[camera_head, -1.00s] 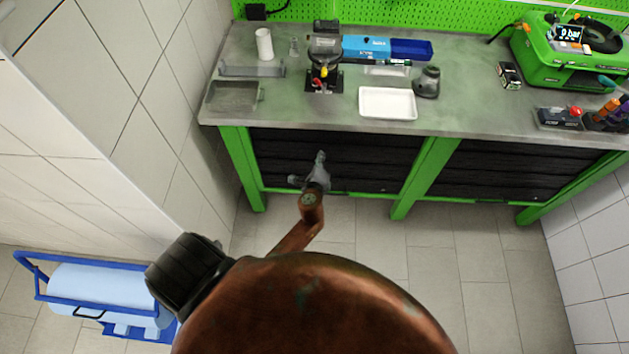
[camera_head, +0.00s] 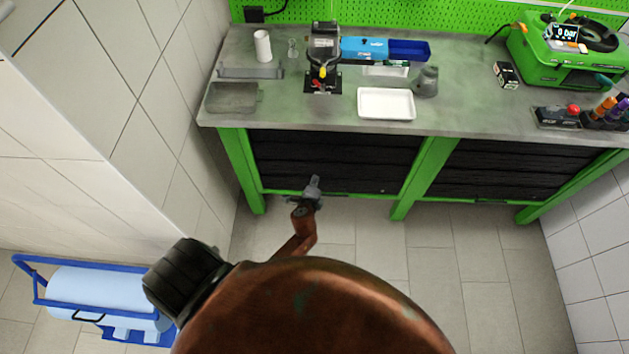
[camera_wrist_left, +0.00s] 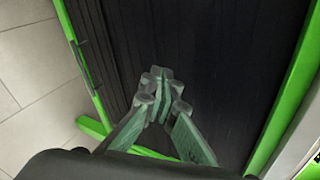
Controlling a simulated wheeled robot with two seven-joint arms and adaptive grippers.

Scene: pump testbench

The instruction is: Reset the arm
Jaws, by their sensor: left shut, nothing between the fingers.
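My left gripper (camera_head: 314,184) hangs in front of the dark front panel of the workbench (camera_head: 310,118), below the worktop's edge. In the left wrist view, my left gripper (camera_wrist_left: 163,98) has its fingertips together with nothing between them, and the dark panel (camera_wrist_left: 215,50) lies behind them. My copper-coloured arm fills the bottom middle of the head view. My right gripper is not in view.
The worktop holds a pump (camera_head: 323,62), a white tray (camera_head: 386,104), a grey tray (camera_head: 232,98), a blue bin (camera_head: 410,49) and a green compressor (camera_head: 560,60). A tiled wall (camera_head: 130,100) stands at left.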

